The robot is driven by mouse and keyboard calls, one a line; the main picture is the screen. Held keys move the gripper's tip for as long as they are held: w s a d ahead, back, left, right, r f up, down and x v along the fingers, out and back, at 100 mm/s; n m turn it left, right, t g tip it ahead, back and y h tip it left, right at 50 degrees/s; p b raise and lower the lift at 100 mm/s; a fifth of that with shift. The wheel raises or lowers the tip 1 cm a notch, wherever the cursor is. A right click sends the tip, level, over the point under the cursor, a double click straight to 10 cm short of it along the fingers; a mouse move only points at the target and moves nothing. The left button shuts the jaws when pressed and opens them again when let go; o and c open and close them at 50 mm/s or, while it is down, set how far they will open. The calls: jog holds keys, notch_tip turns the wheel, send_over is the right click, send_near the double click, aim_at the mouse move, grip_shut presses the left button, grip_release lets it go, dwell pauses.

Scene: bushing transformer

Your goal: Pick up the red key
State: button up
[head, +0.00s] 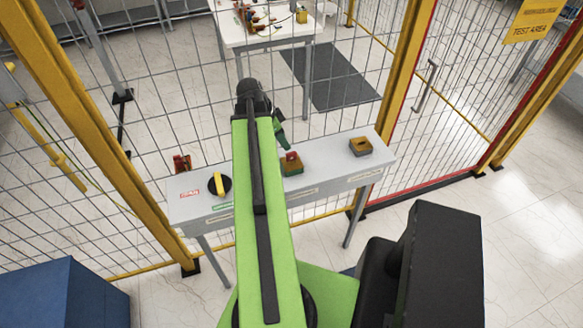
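A small red piece (291,156), possibly the red key, shows at the top of a green and yellow box (292,168) on the narrow grey table (325,181). It is too small to make out its shape. My green arm reaches over the table, and its far end with my gripper (285,145) points down just above and behind the red piece. I cannot tell whether they touch. The fingers are too small and dark to show whether they are open or hold anything.
A similar box (360,147) stands at the table's right end. A black disc with a yellow handle (219,184) and a red-brown object (182,163) are at the left. A wire fence (150,120) with yellow posts runs behind the table. A blue box (65,295) stands at lower left.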

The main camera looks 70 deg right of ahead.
aim_at(291, 153)
jog(key=b+x, duration=0.2)
jog(key=x, duration=0.2)
jog(key=shift+w+f, duration=0.1)
jog(key=shift+f, duration=0.05)
jog(key=shift+f+b, duration=0.1)
jog(key=shift+b, duration=0.2)
jog(key=b+x, duration=0.5)
jog(key=shift+f, duration=0.2)
jog(key=shift+r, duration=0.2)
jog(key=shift+c, duration=0.4)
grip_shut()
